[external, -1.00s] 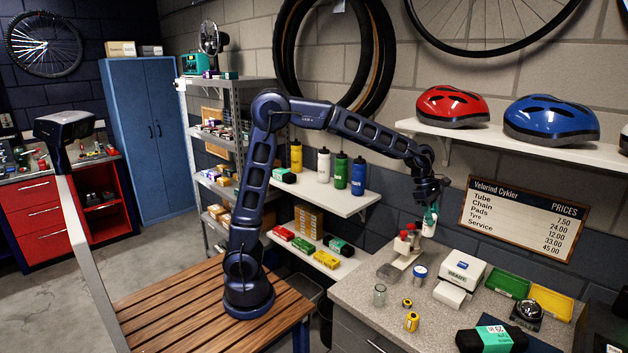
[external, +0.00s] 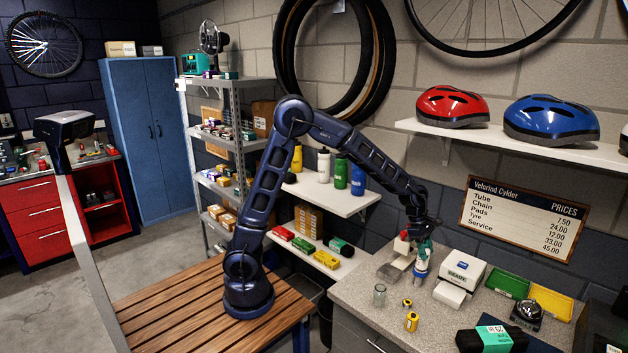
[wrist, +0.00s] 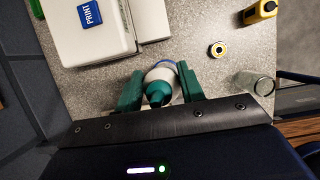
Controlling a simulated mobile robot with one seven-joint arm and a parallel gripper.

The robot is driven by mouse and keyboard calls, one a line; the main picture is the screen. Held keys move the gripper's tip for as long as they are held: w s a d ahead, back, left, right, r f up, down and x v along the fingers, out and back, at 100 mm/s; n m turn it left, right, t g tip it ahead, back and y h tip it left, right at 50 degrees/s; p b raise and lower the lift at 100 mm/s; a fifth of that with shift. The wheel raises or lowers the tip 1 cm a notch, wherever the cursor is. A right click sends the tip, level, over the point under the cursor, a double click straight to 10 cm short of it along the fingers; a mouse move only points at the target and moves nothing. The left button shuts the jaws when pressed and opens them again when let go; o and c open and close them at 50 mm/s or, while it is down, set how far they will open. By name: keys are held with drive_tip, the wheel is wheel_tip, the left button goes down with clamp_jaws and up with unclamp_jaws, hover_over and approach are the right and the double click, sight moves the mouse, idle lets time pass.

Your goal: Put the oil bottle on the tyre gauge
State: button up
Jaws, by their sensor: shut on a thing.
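The oil bottle (external: 422,263) is white with a teal top. My gripper (external: 424,246) is shut on it and holds it upright over the counter. In the wrist view the bottle's teal cap (wrist: 158,92) sits between the two teal fingers of my gripper (wrist: 160,86). The tyre gauge (external: 419,275), a small blue and white round thing, is directly under the bottle. A blue edge of the gauge (wrist: 175,67) shows past the bottle in the wrist view. I cannot tell whether the bottle's base touches it.
Red-topped containers (external: 402,243) stand close on the left, by a grey metal piece (external: 390,271). A glass jar (external: 379,295) and yellow items (external: 412,321) stand in front. A white printer (external: 466,270) is close on the right, with green (external: 507,284) and yellow trays (external: 552,302) beyond.

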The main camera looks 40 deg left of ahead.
drive_tip(key=shift+f, duration=0.35)
drive_tip(key=shift+f, duration=0.1)
drive_tip(key=o, duration=1.1)
drive_tip(key=shift+c, duration=0.2)
